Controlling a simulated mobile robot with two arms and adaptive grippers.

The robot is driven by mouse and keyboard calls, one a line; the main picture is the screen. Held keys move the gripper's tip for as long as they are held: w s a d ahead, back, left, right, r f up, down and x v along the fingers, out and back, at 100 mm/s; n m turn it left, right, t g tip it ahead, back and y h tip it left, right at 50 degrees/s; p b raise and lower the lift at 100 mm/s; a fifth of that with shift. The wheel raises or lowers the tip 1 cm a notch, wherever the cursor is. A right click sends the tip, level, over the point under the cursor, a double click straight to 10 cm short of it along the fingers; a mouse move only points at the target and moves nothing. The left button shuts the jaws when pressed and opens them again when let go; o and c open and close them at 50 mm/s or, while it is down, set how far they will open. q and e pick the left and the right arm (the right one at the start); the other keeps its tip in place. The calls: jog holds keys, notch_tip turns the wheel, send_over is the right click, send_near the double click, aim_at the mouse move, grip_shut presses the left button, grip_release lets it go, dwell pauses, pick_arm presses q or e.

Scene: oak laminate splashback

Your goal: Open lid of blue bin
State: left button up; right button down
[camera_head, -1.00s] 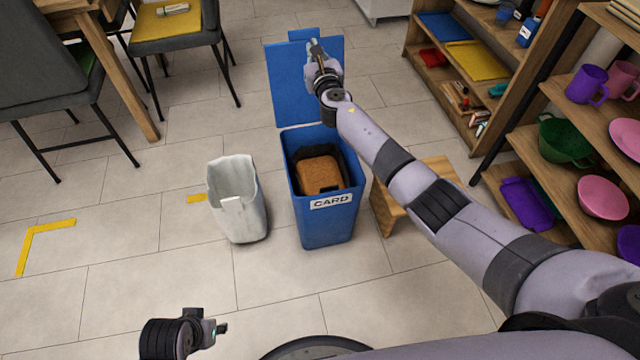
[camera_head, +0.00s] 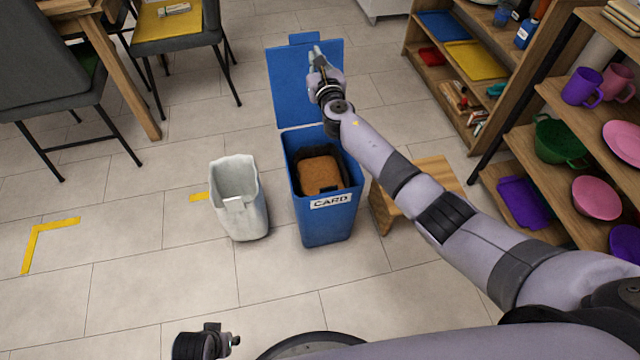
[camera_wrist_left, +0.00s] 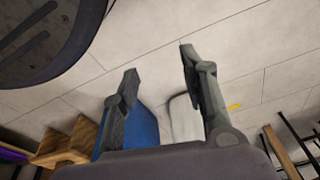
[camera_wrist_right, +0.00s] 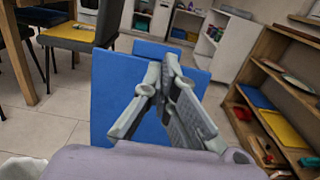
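The blue bin (camera_head: 326,225) with a "CARD" label stands on the floor in the middle of the head view. Its lid (camera_head: 288,92) is raised and tipped back behind the opening, showing a brown item (camera_head: 320,172) inside. My right gripper (camera_head: 317,52) is in front of the lid's upper part. In the right wrist view its fingertips (camera_wrist_right: 164,62) are together with the lid (camera_wrist_right: 112,85) behind them; whether they touch it is unclear. My left gripper (camera_head: 236,340) is low at the front, and its fingers (camera_wrist_left: 158,62) are open and empty.
A whitish open bin (camera_head: 238,215) stands left of the blue bin. A wooden stool (camera_head: 425,180) is close on its right, partly under my right arm. Shelves (camera_head: 550,100) with cups and bowls line the right side. Chairs and a table are back left. Floor at front left is clear.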

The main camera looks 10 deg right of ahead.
pick_arm(q)
jog(key=s+a+f+g+p, duration=0.1)
jog(key=s+f+p, duration=0.2)
jog(key=s+f, duration=0.6)
jog(key=shift+f, duration=0.15)
pick_arm(e)
jog(key=shift+s+d+r, duration=0.1)
jog(key=shift+s+r, duration=0.1)
jog(key=shift+s, duration=0.85)
jog(key=shift+s+r, duration=0.2)
jog(key=shift+s, duration=0.8)
pick_arm(q)
jog(key=shift+a, duration=0.1)
